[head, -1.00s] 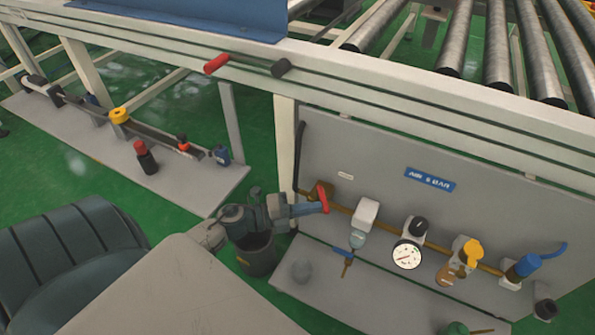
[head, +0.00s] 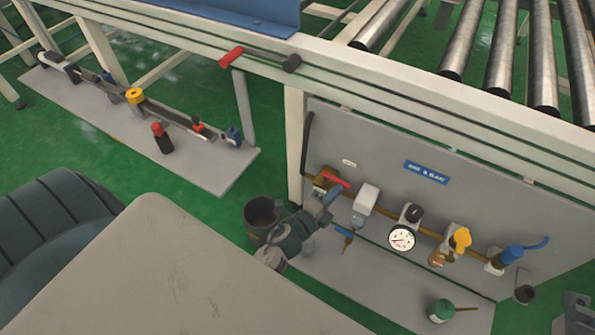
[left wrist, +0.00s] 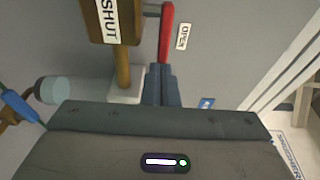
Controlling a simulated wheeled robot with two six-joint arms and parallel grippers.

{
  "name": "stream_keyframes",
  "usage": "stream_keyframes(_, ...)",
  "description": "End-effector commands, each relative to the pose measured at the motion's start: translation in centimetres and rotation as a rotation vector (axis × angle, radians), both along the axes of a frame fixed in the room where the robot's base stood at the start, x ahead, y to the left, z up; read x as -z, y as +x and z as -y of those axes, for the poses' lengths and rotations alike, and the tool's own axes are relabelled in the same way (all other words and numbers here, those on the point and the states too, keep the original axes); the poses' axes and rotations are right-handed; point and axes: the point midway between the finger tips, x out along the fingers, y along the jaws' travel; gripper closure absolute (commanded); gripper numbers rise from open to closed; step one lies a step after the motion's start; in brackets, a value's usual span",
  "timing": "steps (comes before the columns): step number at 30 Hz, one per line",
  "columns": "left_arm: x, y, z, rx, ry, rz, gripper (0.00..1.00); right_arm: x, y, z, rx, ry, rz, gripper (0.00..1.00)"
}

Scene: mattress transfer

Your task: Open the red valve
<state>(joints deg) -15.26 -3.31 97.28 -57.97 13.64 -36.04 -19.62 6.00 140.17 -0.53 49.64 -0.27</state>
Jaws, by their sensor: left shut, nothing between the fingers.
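The red valve handle (head: 337,180) sits at the left end of the pipe panel, on a brown valve body (head: 320,187). It lies along the line of the pipe. In the left wrist view the red handle (left wrist: 166,32) runs parallel to the brown pipe, beside an OPEN label (left wrist: 183,36). The valve body there carries a SHUT label (left wrist: 108,20). My left gripper (head: 331,195) is shut and empty, close to the handle's end. Its fingers (left wrist: 160,72) point at the handle in the left wrist view; I cannot tell whether they touch it. My right gripper is not recognisable.
The grey panel (head: 560,235) also carries a gauge (head: 402,238), a yellow knob (head: 460,239) and a blue fitting (head: 511,255). A dark bucket (head: 262,215) stands left of my gripper. The conveyor frame (head: 430,95) runs above. A green-capped item (head: 441,310) lies on the floor plate.

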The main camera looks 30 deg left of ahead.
Motion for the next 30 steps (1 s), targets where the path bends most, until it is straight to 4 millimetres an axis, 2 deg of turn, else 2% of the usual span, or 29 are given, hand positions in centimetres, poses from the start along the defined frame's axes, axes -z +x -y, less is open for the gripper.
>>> stream_keyframes(10,-0.01,0.65,0.72,0.008,-0.001,0.0,1.0,0.11,-0.02,-0.03,-0.001,-0.005,-0.018,1.0)
stream_keyframes(30,-0.11,0.74,0.61,0.01,-0.001,0.003,1.0,-0.18,0.06,-0.03,-0.001,-0.007,-0.007,1.0)
